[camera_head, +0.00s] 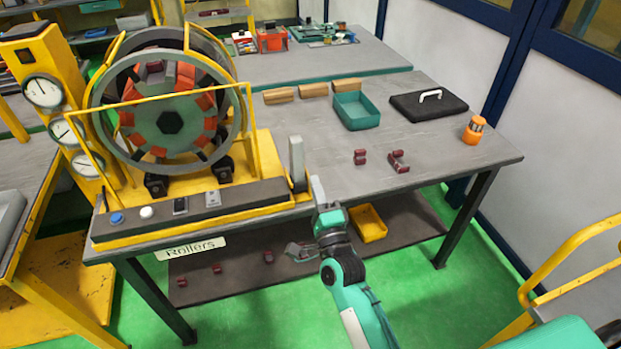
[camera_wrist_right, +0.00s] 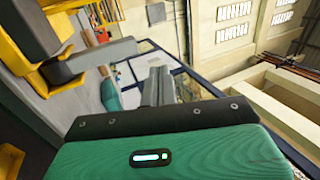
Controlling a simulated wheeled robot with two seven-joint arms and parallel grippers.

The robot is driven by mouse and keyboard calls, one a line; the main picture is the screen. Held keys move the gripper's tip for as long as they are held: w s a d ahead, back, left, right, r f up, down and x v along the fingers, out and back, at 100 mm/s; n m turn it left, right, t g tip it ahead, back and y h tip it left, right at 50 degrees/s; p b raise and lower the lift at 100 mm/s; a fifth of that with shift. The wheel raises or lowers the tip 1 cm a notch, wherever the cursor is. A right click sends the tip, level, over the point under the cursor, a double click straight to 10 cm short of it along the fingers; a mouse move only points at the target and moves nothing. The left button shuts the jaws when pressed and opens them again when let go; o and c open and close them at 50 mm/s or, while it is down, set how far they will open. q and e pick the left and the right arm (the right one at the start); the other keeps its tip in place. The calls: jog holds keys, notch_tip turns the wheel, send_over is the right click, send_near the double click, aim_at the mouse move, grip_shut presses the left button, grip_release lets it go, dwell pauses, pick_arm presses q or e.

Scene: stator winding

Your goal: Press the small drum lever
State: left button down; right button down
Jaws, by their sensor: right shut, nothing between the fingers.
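A grey upright lever (camera_head: 297,160) stands at the right end of the yellow roller machine's base, beside the dark control panel (camera_head: 195,203). It is the only large lever I see on this machine. My right gripper (camera_head: 317,188) is shut and empty, just right of and slightly nearer than the lever, with a small gap apparent between them. Its fingers (camera_wrist_right: 158,86) point away in the right wrist view, close together. My left gripper is not in view.
The large ring drum (camera_head: 170,110) sits on rollers behind a yellow guard rail. The panel carries a blue button (camera_head: 117,218), a white button (camera_head: 146,212) and switches. A teal bin (camera_head: 356,110), black case (camera_head: 428,104) and dark red parts (camera_head: 398,161) lie right on the table.

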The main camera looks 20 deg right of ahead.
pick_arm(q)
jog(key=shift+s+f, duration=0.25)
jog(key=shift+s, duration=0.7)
pick_arm(e)
jog(key=shift+s, duration=0.7)
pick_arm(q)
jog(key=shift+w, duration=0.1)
pick_arm(e)
jog(key=shift+w+f, duration=0.1)
jog(key=shift+f, duration=0.1)
